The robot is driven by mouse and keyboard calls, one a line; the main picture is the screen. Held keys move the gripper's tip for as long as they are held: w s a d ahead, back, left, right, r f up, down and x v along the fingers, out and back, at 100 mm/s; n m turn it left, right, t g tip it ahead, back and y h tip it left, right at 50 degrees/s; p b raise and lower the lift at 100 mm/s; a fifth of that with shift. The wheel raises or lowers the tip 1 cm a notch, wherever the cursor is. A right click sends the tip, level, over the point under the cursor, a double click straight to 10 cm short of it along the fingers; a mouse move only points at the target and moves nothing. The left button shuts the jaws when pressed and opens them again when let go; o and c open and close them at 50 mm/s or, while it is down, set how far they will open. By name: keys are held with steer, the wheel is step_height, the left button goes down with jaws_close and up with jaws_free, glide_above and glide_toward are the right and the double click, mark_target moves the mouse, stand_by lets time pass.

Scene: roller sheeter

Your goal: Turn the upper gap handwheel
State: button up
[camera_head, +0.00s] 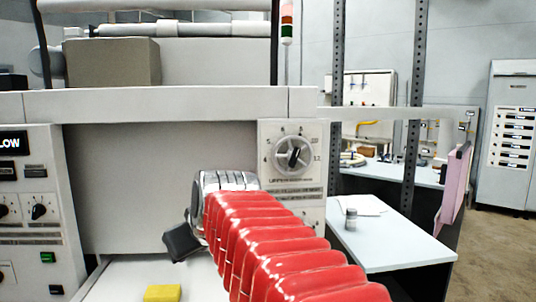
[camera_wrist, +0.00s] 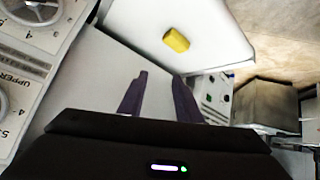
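The upper gap handwheel (camera_head: 293,154) is a round silver wheel with a dark pointer on a numbered dial, above an "UPPER" label on the white panel. In the wrist view, which looks upside down, part of this wheel (camera_wrist: 4,104) shows at the left edge by the label. My gripper (camera_wrist: 159,97) has two dark fingers spread apart with nothing between them. In the head view, my gripper (camera_head: 183,242) hangs left of and below the wheel, apart from it. My red arm covers the lower part of the panel.
A second handwheel (camera_wrist: 38,12) shows at the top left of the wrist view. A yellow block (camera_head: 162,293) lies on the white surface (camera_head: 125,278) below. A control box (camera_head: 30,215) stands left. A side table (camera_head: 390,245) with a small jar stands right.

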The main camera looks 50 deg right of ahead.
steer(key=w+d+r+t+h, duration=0.1)
steer(key=d+r, duration=0.3)
steer(key=d, duration=0.3)
steer(key=w+d+r+h, duration=0.1)
steer(key=d+r+h, duration=0.1)
steer(key=d+r, duration=0.35)
steer(key=m+t+h, duration=0.2)
steer(key=m, duration=0.8)
glide_toward(297, 154)
steer(key=r+v, duration=0.1)
steer(key=v, duration=0.4)
steer(key=shift+a+f, duration=0.1)
steer(key=x, duration=1.3)
steer(key=shift+w+d+f, duration=0.2)
steer(key=shift+f, duration=0.2)
steer(key=shift+c, duration=0.4)
